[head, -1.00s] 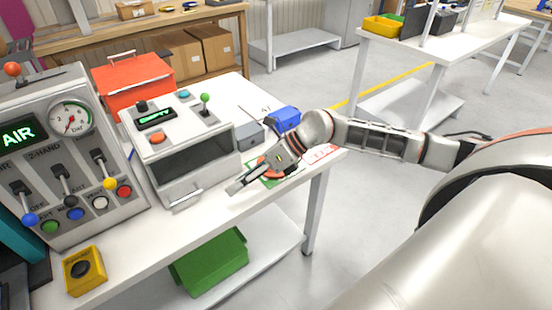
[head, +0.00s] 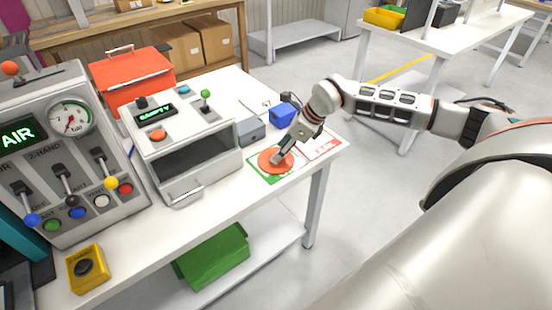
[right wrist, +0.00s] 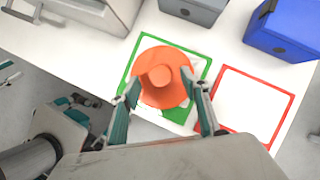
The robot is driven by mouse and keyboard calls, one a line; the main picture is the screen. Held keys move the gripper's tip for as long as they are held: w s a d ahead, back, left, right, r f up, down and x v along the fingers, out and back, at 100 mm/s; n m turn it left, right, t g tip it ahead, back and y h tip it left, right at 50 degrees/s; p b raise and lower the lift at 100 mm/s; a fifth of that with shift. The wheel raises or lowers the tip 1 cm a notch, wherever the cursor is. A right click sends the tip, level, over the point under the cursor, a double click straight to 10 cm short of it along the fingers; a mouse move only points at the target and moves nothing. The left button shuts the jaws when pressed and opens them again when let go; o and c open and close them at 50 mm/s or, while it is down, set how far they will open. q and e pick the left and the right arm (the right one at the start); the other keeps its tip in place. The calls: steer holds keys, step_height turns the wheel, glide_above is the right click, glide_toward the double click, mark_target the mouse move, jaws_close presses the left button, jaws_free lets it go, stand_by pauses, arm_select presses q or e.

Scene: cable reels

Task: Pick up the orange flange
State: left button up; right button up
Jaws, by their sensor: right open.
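The orange flange (head: 270,161) lies on the green-framed card (head: 256,171) near the right end of the white table. In the right wrist view the flange (right wrist: 177,75) is a round disc with a raised hub in its middle. My right gripper (head: 281,156) is above the flange in the head view and covers part of it. In the right wrist view the right gripper (right wrist: 168,97) is open, with one finger on each side of the flange's near part. I cannot tell whether the fingers touch it.
A red-framed card (right wrist: 253,104) lies right of the green one. A grey box (head: 251,131) and a blue box (head: 284,114) stand behind. The grey machine (head: 185,150) stands to the left. The table's front edge is close to the flange.

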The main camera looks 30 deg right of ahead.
steer(key=shift+x, duration=0.95)
steer(key=c, duration=1.2)
steer(key=shift+r, duration=0.2)
